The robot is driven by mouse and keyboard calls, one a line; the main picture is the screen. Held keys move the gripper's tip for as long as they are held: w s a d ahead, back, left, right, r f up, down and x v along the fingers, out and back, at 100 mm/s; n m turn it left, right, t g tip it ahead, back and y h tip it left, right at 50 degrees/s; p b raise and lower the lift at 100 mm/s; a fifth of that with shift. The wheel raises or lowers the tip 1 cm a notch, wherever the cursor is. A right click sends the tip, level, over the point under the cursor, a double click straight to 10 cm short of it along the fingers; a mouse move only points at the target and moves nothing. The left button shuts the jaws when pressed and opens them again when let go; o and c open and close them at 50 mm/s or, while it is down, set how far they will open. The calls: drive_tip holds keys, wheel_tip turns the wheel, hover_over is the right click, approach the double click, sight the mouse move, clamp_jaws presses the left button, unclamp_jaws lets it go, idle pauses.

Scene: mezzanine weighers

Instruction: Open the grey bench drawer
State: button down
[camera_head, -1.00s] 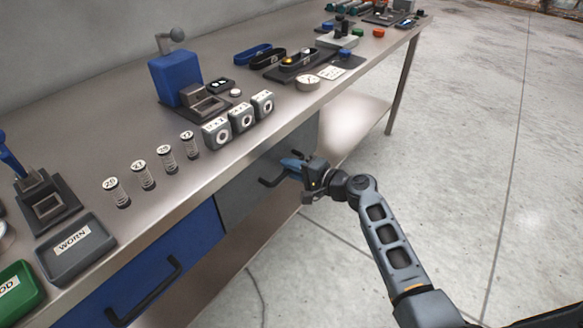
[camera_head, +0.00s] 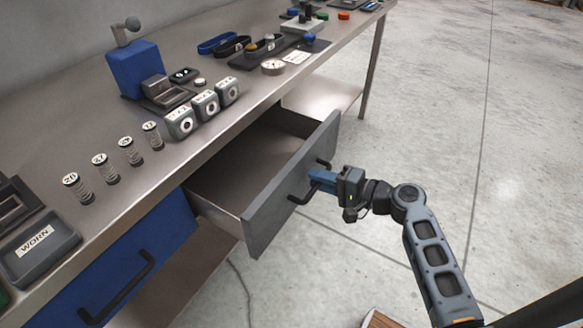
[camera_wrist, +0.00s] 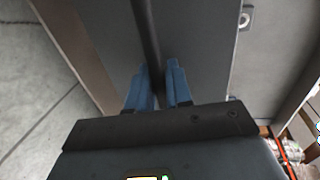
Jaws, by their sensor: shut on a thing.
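The grey bench drawer (camera_head: 290,190) is pulled well out from under the bench in the head view, and the inside I can see looks empty. Its dark bar handle (camera_head: 303,197) is on the front panel. My gripper (camera_head: 316,181) is at the handle with its blue fingers shut on it. In the wrist view, the handle (camera_wrist: 146,35) runs down between the two blue fingertips (camera_wrist: 158,75), in front of the grey drawer front (camera_wrist: 195,45). The fingers hide part of the handle.
A blue drawer (camera_head: 120,270) beside it is shut. The steel benchtop (camera_head: 120,120) carries several springs, grey dial blocks (camera_head: 205,105), a blue device (camera_head: 135,70) and a tray labelled WORN (camera_head: 38,250). Concrete floor (camera_head: 430,120) is clear to the right.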

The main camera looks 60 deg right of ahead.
drive_tip(key=f+v, duration=0.2)
drive_tip(key=v, duration=0.7)
drive_tip(key=shift+s, duration=0.55)
drive_tip(key=c, duration=1.2)
unclamp_jaws()
drive_tip(key=shift+c, duration=0.2)
drive_tip(key=b+v, duration=0.1)
drive_tip(key=v, duration=0.6)
drive_tip(key=shift+s, duration=0.4)
drive_tip(key=shift+r, duration=0.1)
